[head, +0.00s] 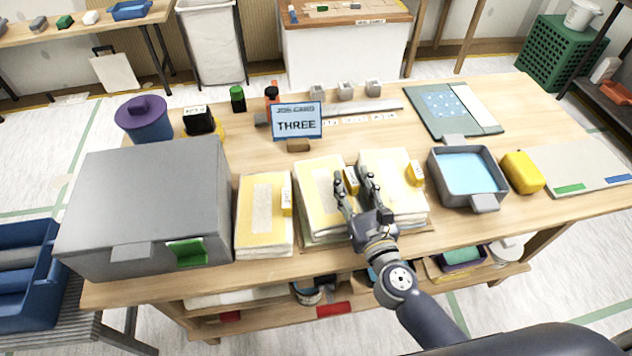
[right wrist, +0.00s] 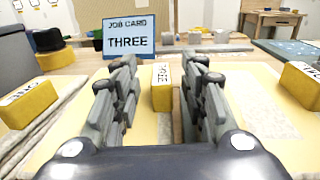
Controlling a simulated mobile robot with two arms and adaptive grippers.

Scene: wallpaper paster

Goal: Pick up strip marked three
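Three folded cream-and-yellow strips lie side by side on the table: a left strip (head: 262,222), a middle strip (head: 318,207) and a right strip (head: 407,201). Each has a yellow tag at its right side; I cannot read the numbers surely. My right gripper (head: 353,177) is open over the middle strip's right edge. Its fingers stand on either side of the middle tag (right wrist: 161,95), with gaps beside it in the right wrist view. The right tag (right wrist: 302,84) and left tag (right wrist: 27,104) lie outside the fingers. My left gripper is not in view.
A job card (head: 297,121) reading THREE stands behind the strips. A large grey box (head: 150,195) is at left. A grey tray with blue liquid (head: 468,174) and a yellow sponge (head: 522,172) are at right. A metal ruler (head: 370,108) lies behind.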

